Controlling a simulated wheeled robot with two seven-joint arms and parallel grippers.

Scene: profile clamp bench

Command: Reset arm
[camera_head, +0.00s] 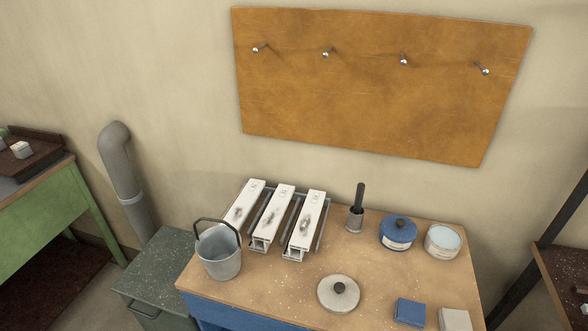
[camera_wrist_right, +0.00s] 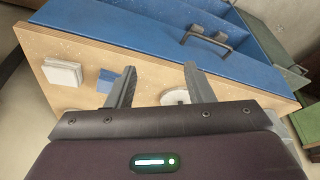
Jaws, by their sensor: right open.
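My right gripper (camera_wrist_right: 158,85) shows in the right wrist view with its two fingers spread apart. It is open, with nothing between the fingers. The wooden bench top (camera_head: 275,290) with its blue front lies beyond the fingers there. No part of my arms shows in the head view, and my left gripper is in neither view. Three white profiles (camera_head: 305,223) lie side by side in a metal rack on the bench.
A grey bucket (camera_head: 220,255) stands at the bench's left. A dark-handled tool in a holder (camera_head: 355,219), a blue lidded pot (camera_head: 397,235), a pale tin (camera_head: 442,243), a round lidded disc (camera_head: 338,294), a blue block (camera_head: 410,312) and a white block (camera_head: 455,320) stand to the right. A pegboard (camera_head: 380,90) hangs behind.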

